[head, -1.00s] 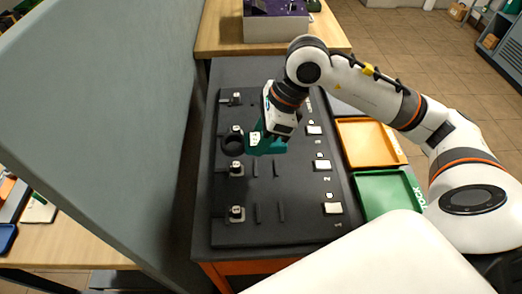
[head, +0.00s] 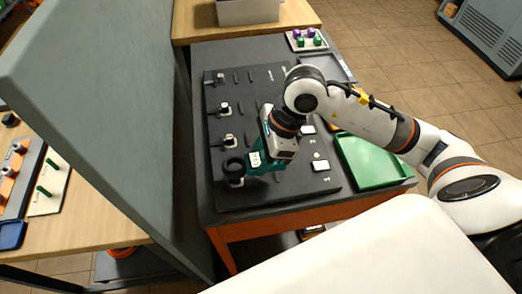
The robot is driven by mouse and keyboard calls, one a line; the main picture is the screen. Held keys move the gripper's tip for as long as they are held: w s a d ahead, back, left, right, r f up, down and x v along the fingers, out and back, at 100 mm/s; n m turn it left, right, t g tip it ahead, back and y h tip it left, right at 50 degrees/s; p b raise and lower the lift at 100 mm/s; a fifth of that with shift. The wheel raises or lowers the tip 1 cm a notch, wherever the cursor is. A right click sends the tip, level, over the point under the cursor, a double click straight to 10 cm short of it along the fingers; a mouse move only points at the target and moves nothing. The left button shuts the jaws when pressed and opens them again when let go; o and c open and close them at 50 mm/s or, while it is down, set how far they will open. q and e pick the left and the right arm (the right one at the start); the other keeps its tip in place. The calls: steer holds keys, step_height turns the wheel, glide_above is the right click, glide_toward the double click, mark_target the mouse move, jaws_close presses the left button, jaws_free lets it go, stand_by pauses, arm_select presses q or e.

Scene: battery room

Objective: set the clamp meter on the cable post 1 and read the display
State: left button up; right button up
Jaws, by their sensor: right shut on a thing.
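The clamp meter (head: 268,164) has a teal body, a small pale display whose reading is too small to make out, and a dark ring jaw (head: 233,166). My right gripper (head: 279,146) is shut on its body, over the near part of the black board (head: 285,192). The ring is at the nearest cable post (head: 237,182), which seems to be post 1. The post's lower part shows just below the ring; I cannot tell whether the ring is around it or above it. My left gripper is not in view.
Other posts (head: 229,140) stand in a row behind along the board's left side. A tall grey partition (head: 120,130) rises close on the left. A green tray (head: 372,162) lies to the right. A white tray (head: 295,45) with purple and green pieces is at the back.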

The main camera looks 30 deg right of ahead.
steer(key=shift+s+a+f, duration=0.1)
steer(key=shift+f, duration=0.6)
steer(key=shift+f+b, duration=0.75)
steer(key=shift+f, duration=0.1)
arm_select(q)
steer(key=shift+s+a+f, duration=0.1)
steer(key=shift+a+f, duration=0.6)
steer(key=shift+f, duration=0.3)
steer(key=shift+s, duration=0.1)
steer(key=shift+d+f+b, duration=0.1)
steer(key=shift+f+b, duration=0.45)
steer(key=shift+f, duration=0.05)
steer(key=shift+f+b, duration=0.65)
arm_select(e)
steer(key=shift+f, duration=0.55)
steer(key=o, duration=1)
steer(key=shift+c, duration=0.2)
